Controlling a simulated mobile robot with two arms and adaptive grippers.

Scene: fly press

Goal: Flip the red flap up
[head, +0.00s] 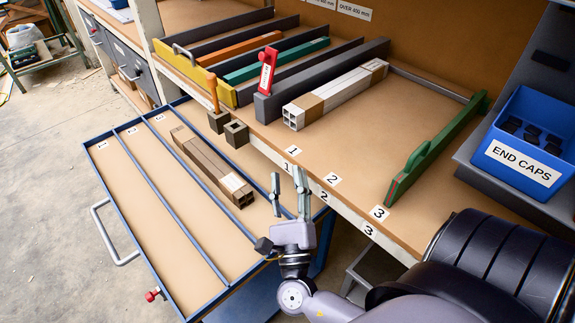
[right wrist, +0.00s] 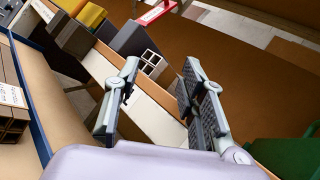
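The red flap (head: 268,68) has a white label and sits at the front end of a dark grey divider (head: 330,78) on the bench. In the head view it stands up, leaning slightly. Part of it shows at the top of the right wrist view (right wrist: 155,12). My right gripper (head: 288,192) is open and empty at the bench's front edge, in front of and below the flap, well apart from it. Its two spread fingers also show in the right wrist view (right wrist: 160,75). My left gripper is not in view.
White square tubes (head: 335,95) lie right of the flap's divider. A green stop plate (head: 437,150) and a blue END CAPS bin (head: 525,145) are further right. A blue-framed cart (head: 120,205) with brown tubes (head: 205,165) stands in front. The bench between tubes and green plate is clear.

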